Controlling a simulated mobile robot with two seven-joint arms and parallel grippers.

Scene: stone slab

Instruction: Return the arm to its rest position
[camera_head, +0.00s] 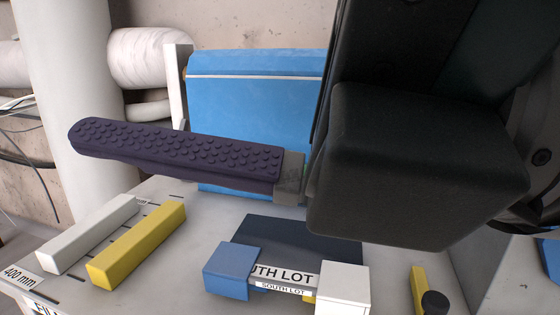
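My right arm comes in from the upper right, and its black gripper housing fills much of the right half. From it, one long dark purple finger with a bumpy surface, part of my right gripper (176,146), points left above the slab (190,245). Only one finger shows clearly; the other is hidden or lined up with it, so I cannot tell the opening. No object is visible at the fingertip. My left gripper is not in view.
A white bar (88,235) and a yellow bar (137,245) lie at left. A blue block (232,270) and a white block (343,290) stand by a dark pad (300,238) labelled "SOUTH LOT". A blue panel (255,105) stands behind. A yellow piece (418,287) is at lower right.

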